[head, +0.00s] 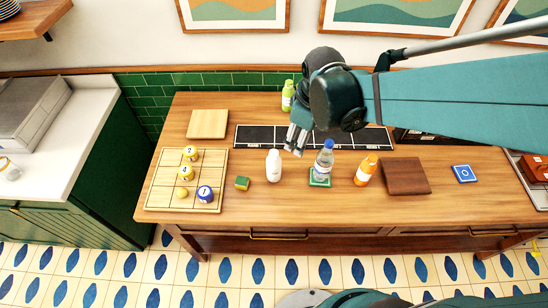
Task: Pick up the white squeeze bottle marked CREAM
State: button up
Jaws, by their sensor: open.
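A white bottle (273,167) stands upright near the middle of the wooden counter; any lettering on it is too small to read. My gripper (297,142) is open and empty, with its fingers pointing down. In the picture it is just above and to the right of the white bottle, apart from it. My arm comes in from the right and hides part of the counter's back.
A clear bottle with a blue cap (324,160) on a green coaster and an orange bottle (366,170) stand to the right. A green bottle (288,96) stands behind.

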aim_at(273, 153)
jog(key=a+f+n, duration=0.1)
jog(key=a+f, duration=0.1)
jog(key=f, duration=0.1)
jog(key=w+a+f+n+g, duration=0.1)
jog(key=a+f+n, duration=0.1)
jog(key=a+f, duration=0.1)
jog(key=w+a+f+n+g, duration=0.1)
jog(key=a+f+n, duration=0.1)
jog(key=a+f, duration=0.1)
jog(key=shift+a+f+h, duration=0.1)
jog(key=shift+f+h, duration=0.2)
jog(key=shift+f, duration=0.25)
jog(key=shift+a+f+n, duration=0.35)
jog(key=shift+f+n, duration=0.15)
jog(key=shift+f, duration=0.05)
jog(key=shift+s, duration=0.1)
jog(key=shift+f, duration=1.3)
jog(key=shift+d+f, duration=0.15)
jog(key=shift+f, duration=2.45)
jog(key=c, duration=1.1)
